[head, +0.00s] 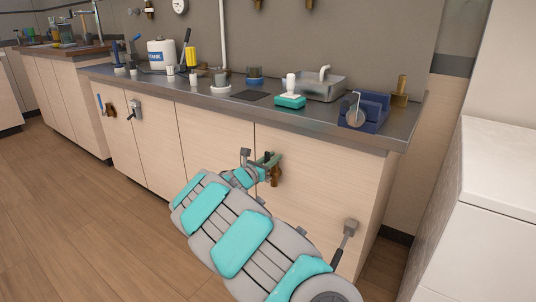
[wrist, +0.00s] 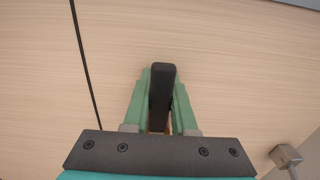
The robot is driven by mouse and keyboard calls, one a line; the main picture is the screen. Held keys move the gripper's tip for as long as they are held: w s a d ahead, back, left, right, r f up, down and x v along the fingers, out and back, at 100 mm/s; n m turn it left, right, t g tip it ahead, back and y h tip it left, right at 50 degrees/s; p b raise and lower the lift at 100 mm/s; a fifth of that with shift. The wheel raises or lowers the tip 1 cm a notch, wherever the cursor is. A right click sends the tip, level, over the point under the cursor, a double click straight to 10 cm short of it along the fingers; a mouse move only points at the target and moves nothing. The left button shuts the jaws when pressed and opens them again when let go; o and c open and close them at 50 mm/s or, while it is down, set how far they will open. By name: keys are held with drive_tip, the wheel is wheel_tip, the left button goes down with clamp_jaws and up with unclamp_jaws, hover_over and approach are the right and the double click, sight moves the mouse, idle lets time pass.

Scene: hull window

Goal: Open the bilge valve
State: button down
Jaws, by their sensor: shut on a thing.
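My gripper (wrist: 160,98) is in front of the cabinet's front panel, its green fingers closed on both sides of a black handle (wrist: 161,85). In the head view my gripper (head: 266,160) is partly hidden behind my own arm. A brown, bronze-like fitting (head: 275,177) shows just below the fingers, and a trace of orange-brown shows between them in the wrist view. The handle looks to belong to this fitting, but the joint is hidden. No label shows, so I cannot tell by name whether this is the bilge valve.
A grey bracket with a dark lever (head: 348,236) is on the panel to the right, also in the wrist view (wrist: 287,156). Another grey lever fitting (head: 135,109) and a brown fitting (head: 109,108) are far left. The countertop (head: 160,83) holds several items. Floor at left is clear.

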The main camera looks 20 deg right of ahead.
drive_tip(key=shift+a+f, duration=0.1)
idle(0.4)
drive_tip(key=c, duration=0.7)
unclamp_jaws()
drive_tip(key=v, duration=0.7)
drive_tip(key=shift+s+a+b, duration=0.2)
drive_tip(key=shift+a+b, duration=0.1)
drive_tip(key=shift+b, duration=0.05)
